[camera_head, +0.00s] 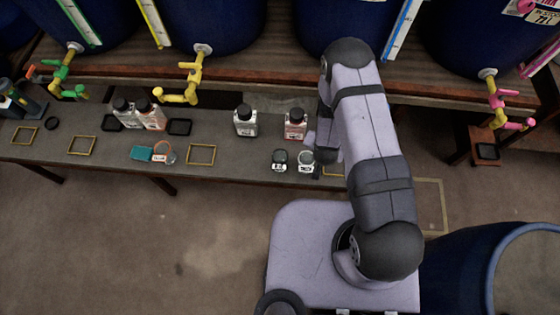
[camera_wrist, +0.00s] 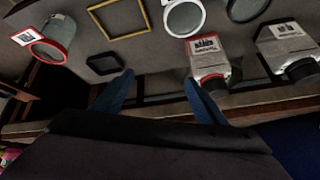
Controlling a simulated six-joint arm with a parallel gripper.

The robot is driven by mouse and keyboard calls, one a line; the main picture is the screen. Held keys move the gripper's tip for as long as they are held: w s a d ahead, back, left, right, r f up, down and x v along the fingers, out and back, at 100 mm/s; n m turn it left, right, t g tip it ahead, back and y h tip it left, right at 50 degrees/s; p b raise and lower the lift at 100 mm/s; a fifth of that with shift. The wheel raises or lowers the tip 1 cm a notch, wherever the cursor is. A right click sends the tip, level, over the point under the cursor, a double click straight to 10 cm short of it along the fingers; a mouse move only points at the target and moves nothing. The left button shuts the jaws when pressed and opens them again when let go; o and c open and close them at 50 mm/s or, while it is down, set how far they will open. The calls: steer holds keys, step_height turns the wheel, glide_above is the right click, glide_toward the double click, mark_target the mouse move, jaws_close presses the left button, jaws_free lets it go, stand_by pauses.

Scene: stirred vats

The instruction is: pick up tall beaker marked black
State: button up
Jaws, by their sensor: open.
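A beaker with a black rim (camera_head: 280,160) stands near the front edge of the bench, left of a white-rimmed beaker (camera_head: 306,161). In the wrist view the black-rimmed beaker (camera_wrist: 246,10) is cut off by the top edge, with the white-rimmed one (camera_wrist: 185,16) beside it. A red-rimmed beaker (camera_wrist: 52,42) with a white label is at the wrist view's left; my arm hides its place in the head view. My gripper (camera_wrist: 158,84) is open and empty, its blue fingers apart. In the head view it (camera_head: 318,148) is partly hidden, right of the beakers.
A red-labelled bottle (camera_head: 295,124) and a dark-capped bottle (camera_head: 245,121) stand behind the beakers. Large blue vats with coloured taps (camera_head: 190,92) line the back. A blue barrel (camera_head: 460,265) is at right.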

steer(key=s+d+f+n+t+y+b, duration=0.1)
steer(key=s+d+f+n+t, duration=0.15)
steer(key=s+f, duration=0.5)
steer(key=s+d+f+n+t+y+b, duration=0.1)
steer(key=s+f+n+t, duration=0.3)
steer(key=s, duration=0.6)
steer(key=n+t+y+b, duration=0.3)
steer(key=y+b, duration=0.3)
steer(key=b, duration=0.1)
glide_above(281, 160)
steer(key=a+v, duration=0.1)
steer(key=v, duration=0.6)
steer(key=shift+s+f+m, duration=0.25)
steer(key=shift+s+f, duration=0.05)
steer(key=shift+f, duration=0.05)
steer(key=shift+x, duration=2.25)
steer(key=c, duration=1.1)
